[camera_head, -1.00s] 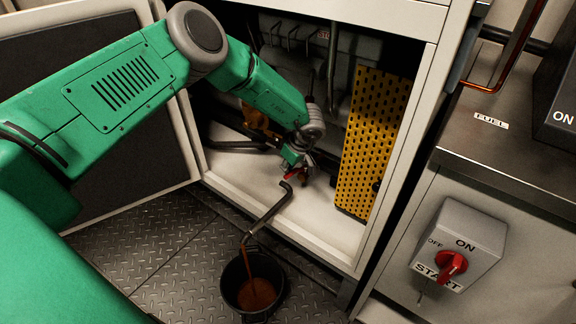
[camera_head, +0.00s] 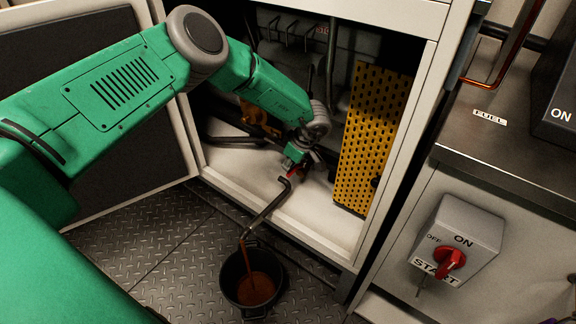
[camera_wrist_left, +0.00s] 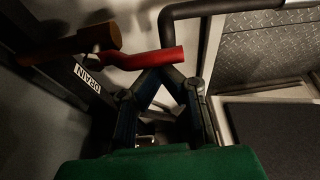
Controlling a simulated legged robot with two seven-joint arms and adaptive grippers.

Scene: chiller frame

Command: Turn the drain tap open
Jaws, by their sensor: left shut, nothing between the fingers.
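The drain tap's red handle (camera_wrist_left: 145,62) lies across the top of the left wrist view, beside the black bent drain pipe (camera_wrist_left: 172,28). In the head view a bit of the red handle (camera_head: 292,175) shows under my left gripper (camera_head: 299,163), inside the open cabinet. The left gripper (camera_wrist_left: 157,76) is shut and empty, its fingertips close against the red handle; I cannot tell whether they touch it. A "DRAIN" label (camera_wrist_left: 87,79) is beside the tap. Brown liquid (camera_head: 246,258) runs from the pipe end into a black bucket (camera_head: 230,283). My right gripper is out of view.
A perforated yellow panel (camera_head: 370,140) stands just right of my left gripper. The cabinet's sill (camera_head: 300,242) and the open door (camera_head: 80,70) bound the space. A grey switch box (camera_head: 470,225) with a red knob is at the right.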

